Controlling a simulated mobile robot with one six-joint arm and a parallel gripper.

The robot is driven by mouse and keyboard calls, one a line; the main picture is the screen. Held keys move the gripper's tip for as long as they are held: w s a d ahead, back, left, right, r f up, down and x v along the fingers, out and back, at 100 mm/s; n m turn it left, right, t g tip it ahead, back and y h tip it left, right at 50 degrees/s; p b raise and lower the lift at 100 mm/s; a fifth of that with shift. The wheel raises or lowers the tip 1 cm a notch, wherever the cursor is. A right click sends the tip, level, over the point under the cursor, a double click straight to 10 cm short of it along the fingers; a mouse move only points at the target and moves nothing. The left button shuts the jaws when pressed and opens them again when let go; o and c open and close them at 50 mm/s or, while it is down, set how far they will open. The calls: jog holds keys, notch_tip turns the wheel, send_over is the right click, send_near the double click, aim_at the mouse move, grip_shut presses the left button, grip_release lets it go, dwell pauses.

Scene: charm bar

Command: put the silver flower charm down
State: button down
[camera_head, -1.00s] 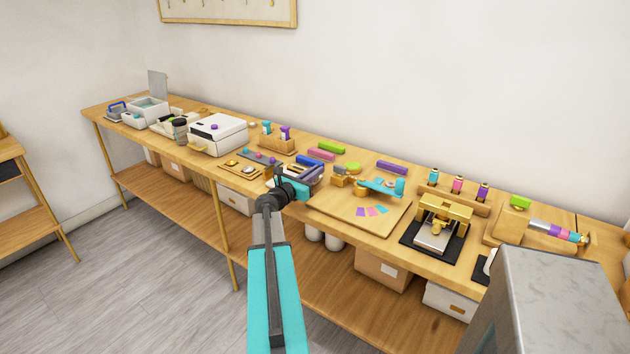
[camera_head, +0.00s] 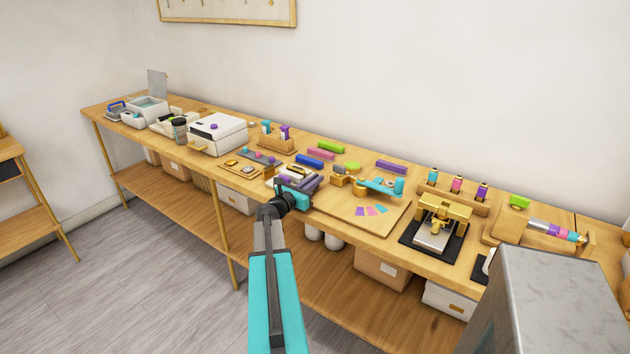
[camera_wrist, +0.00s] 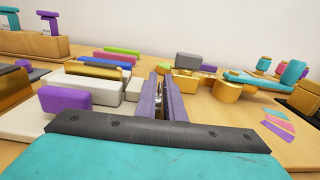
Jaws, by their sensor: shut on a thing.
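My gripper (camera_head: 314,183) is over the front part of the workbench, left of the wooden board with the coloured swatches. In the wrist view its two purple fingers (camera_wrist: 161,92) are nearly together. A small silver-grey bit, the silver flower charm (camera_wrist: 159,84), shows in the narrow gap between them. The fingers hide most of it, and its flower shape cannot be made out. In the head view the charm is hidden by the gripper. I cannot tell whether the fingers or the charm touch the surface below.
Left of my gripper is a white and gold device (camera_wrist: 96,86) with a purple block (camera_wrist: 66,99). To the right are a gold cylinder (camera_wrist: 227,90), a teal tool (camera_head: 380,187) and the wooden board (camera_head: 385,222). Blue, pink and green bars lie behind.

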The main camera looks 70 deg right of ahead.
jog(key=shift+s+a+f+b, duration=0.15)
jog(key=shift+f+b, duration=0.35)
jog(key=shift+f, duration=0.3)
jog(key=c, duration=2.2)
grip_release()
jog(key=shift+o, duration=0.2)
jog(key=shift+r, duration=0.1)
jog(key=shift+r+p, duration=0.35)
jog(key=shift+p, duration=0.1)
jog(key=shift+r+b+v, duration=0.2)
jog(key=shift+b+v, duration=0.3)
jog(key=shift+v, duration=2.45)
jog(key=shift+r+b+v, duration=0.2)
jog(key=shift+b+v, duration=0.25)
jog(key=shift+v, duration=2.5)
